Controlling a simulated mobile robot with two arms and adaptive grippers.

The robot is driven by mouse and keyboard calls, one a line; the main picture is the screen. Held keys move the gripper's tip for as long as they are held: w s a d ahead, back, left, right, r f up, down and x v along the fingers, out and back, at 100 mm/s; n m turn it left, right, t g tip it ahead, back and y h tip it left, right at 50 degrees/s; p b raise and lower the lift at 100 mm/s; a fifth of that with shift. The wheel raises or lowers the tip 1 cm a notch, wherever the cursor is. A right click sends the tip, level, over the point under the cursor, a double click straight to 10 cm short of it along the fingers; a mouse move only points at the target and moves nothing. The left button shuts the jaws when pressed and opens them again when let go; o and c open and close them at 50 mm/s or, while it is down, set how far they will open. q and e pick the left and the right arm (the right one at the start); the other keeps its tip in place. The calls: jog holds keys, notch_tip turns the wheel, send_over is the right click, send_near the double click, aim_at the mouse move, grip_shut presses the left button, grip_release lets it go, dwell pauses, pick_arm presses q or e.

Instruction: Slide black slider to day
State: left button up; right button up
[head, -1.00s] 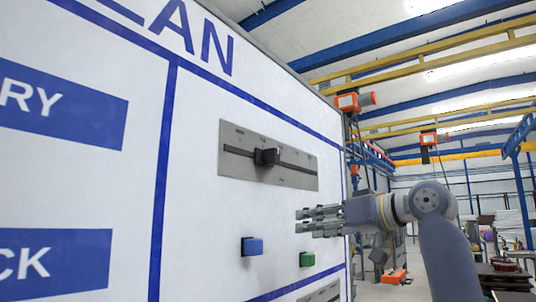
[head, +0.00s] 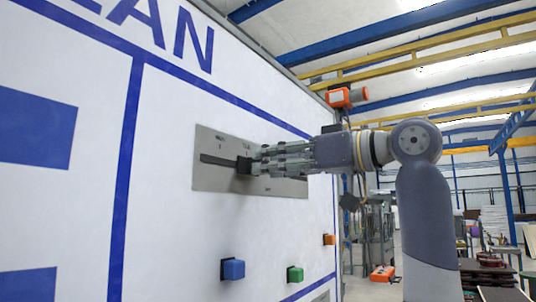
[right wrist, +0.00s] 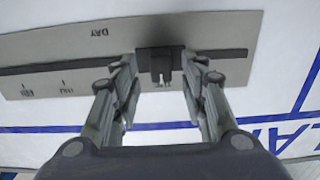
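The black slider (head: 244,165) sits on a dark horizontal slot in a grey plate (head: 208,181) on the white wall panel. In the right wrist view, the slider (right wrist: 160,62) is near the middle, with the slot running to both sides. A label that looks like DAY (right wrist: 103,32) is on the plate, up and left of the slider there. My right gripper (head: 256,160) is at the slider. Its fingers, also in the right wrist view (right wrist: 163,70), are open, one on each side of the slider; contact is not clear. My left gripper is not in view.
Below the plate, a blue button (head: 232,269), a green button (head: 295,274) and an orange button (head: 329,239) stick out from the panel. Blue painted lines divide the panel. Open hall space lies to the right, behind my right arm.

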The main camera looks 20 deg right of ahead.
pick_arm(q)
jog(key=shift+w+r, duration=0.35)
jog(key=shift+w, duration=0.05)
pick_arm(e)
jog(key=shift+w+a, duration=0.5)
jog(key=shift+w, duration=0.05)
